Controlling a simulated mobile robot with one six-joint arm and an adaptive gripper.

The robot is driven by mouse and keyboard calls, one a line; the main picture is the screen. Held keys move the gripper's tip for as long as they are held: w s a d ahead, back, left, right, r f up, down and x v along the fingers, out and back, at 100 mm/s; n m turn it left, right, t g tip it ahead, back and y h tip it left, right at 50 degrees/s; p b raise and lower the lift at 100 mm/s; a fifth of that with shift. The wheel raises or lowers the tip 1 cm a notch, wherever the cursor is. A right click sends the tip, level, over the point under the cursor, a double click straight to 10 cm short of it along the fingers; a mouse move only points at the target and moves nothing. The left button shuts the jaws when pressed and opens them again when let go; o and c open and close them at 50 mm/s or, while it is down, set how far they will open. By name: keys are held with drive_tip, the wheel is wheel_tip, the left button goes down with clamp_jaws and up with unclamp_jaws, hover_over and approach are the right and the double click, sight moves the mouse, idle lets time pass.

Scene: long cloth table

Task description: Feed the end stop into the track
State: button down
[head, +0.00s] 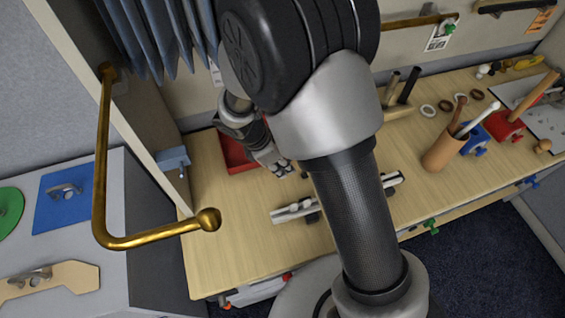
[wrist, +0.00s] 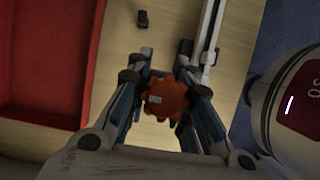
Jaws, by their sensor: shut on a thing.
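My gripper (head: 280,166) is shut on an orange-red star-shaped knob (wrist: 166,98), seemingly the top of the end stop, with a small pale mark on it. Whatever is below the knob is hidden. The track, a pale straight rail (head: 298,209) on dark supports, lies along the table with its middle hidden behind my arm. It also shows in the wrist view (wrist: 208,45), running up from near the fingertips. My gripper is behind the track in the head view. I cannot tell whether the held part touches the track.
A red tray (head: 239,164) lies left of my gripper. A small dark block (wrist: 144,18) stands on the table between tray and track. A brass arm (head: 104,160) with a ball end juts out at the front left. A cup of tools (head: 443,149) stands at the right.

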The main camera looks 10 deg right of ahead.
drive_tip(key=shift+f+b, duration=5.2)
drive_tip(key=shift+f, duration=1.8)
drive_tip(key=c, duration=1.3)
unclamp_jaws()
drive_tip(key=shift+c, duration=0.2)
drive_tip(key=shift+r, duration=0.15)
drive_tip(key=shift+r+p, duration=0.6)
drive_tip(key=shift+p, duration=0.1)
drive_tip(key=c, duration=1)
